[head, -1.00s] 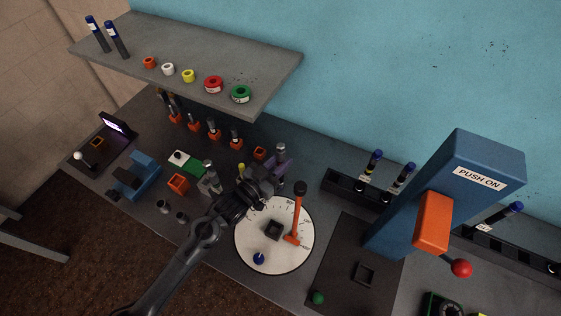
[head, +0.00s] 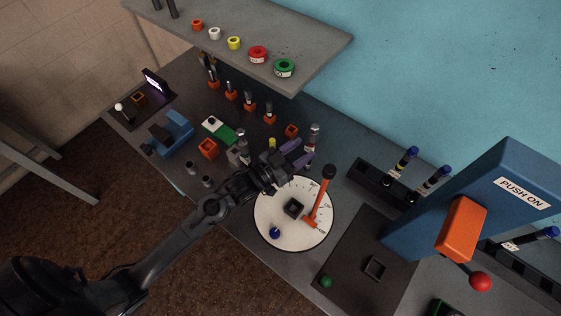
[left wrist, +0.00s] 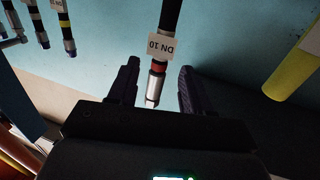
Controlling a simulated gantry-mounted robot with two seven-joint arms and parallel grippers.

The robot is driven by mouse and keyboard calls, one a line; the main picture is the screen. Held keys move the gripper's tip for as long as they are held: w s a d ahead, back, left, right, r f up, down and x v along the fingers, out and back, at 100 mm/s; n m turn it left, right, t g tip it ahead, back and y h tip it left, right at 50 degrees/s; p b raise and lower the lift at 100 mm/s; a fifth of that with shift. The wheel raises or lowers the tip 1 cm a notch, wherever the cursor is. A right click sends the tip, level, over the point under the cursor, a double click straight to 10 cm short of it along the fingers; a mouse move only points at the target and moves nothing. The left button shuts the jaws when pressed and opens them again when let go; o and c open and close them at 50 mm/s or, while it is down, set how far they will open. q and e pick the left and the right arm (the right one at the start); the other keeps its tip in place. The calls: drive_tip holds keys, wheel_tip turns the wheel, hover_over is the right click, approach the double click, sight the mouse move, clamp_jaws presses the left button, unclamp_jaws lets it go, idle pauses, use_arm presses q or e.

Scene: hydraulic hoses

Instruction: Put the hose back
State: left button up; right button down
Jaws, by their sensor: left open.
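A black hose (left wrist: 168,20) with a "DN 10" label, a red band and a metal end fitting shows in the left wrist view. Its metal end lies between the two fingers of my left gripper (left wrist: 158,78), which are apart, with a visible gap on each side. In the head view my left gripper (head: 301,152), with purple fingers, is above the table just behind the round white dial. A silver fitting (head: 313,135) stands close beside its fingers; I cannot tell whether this is the same hose. My right gripper is not in view.
A blue "PUSH ON" press (head: 465,200) and a black rack (head: 370,180) with blue-capped hoses stand to the right. A grey shelf (head: 320,50) with coloured rings overhangs the back left.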

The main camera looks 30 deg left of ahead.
use_arm(q)
drive_tip(key=s+a+f+g+y, duration=0.1)
drive_tip(key=s+f+g, duration=0.1)
drive_tip(key=s, duration=0.2)
drive_tip(key=s+a+f+n+g+y, duration=0.1)
drive_tip(key=s+f+g+y, duration=0.1)
drive_tip(key=s, duration=0.3)
drive_tip(key=s+a+f+g+y, duration=0.1)
drive_tip(key=s+f+g, duration=0.1)
drive_tip(key=s, duration=0.2)
drive_tip(key=shift+s+a+f+n+y, duration=0.1)
drive_tip(key=shift+s+f+n+y, duration=0.1)
drive_tip(key=shift+f+n+y, duration=0.1)
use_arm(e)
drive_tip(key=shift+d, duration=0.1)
use_arm(q)
drive_tip(key=s+g, duration=0.2)
drive_tip(key=s, duration=0.1)
drive_tip(key=s+f+g+y, duration=0.1)
drive_tip(key=s+g, duration=0.1)
drive_tip(key=s, duration=0.2)
drive_tip(key=s+f+g, duration=0.1)
drive_tip(key=s+g, duration=0.1)
drive_tip(key=s, duration=0.2)
drive_tip(key=shift+s+g, duration=0.15)
drive_tip(key=shift+g, duration=0.25)
drive_tip(key=shift+s+g, duration=0.3)
drive_tip(key=shift+s, duration=0.3)
